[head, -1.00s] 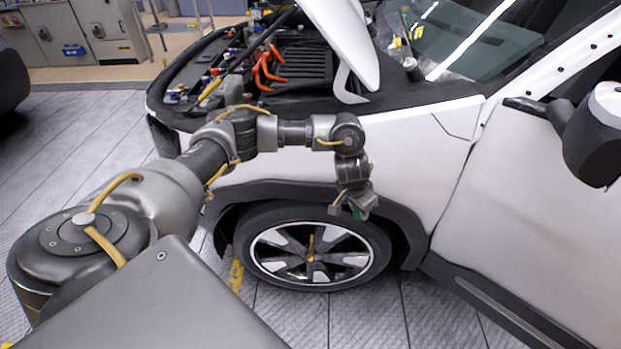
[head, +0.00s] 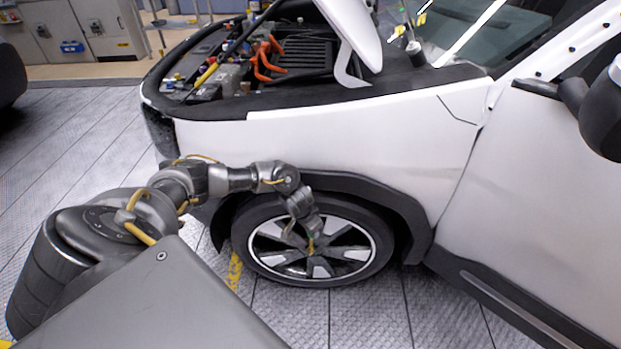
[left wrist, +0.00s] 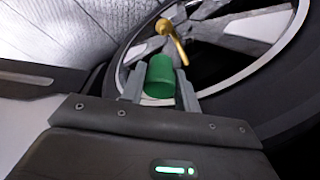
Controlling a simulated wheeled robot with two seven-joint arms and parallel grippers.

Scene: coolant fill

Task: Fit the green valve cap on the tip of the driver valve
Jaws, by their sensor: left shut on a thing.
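The green valve cap (left wrist: 159,78) is held between the fingers of my left gripper (left wrist: 160,88), which is shut on it. In the head view my left gripper (head: 312,238) is in front of the front wheel, close to its hub, and the cap is barely visible there. The driver valve is a brass-coloured stem (left wrist: 171,38), just beyond the cap in the left wrist view. My right gripper is in neither view.
The wheel (head: 262,262) with its dark tyre and silver spokes sits under the white fender (head: 330,135). The bonnet is raised over an open engine bay with orange cables (head: 268,60). The grey floor (head: 90,150) to the left is clear.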

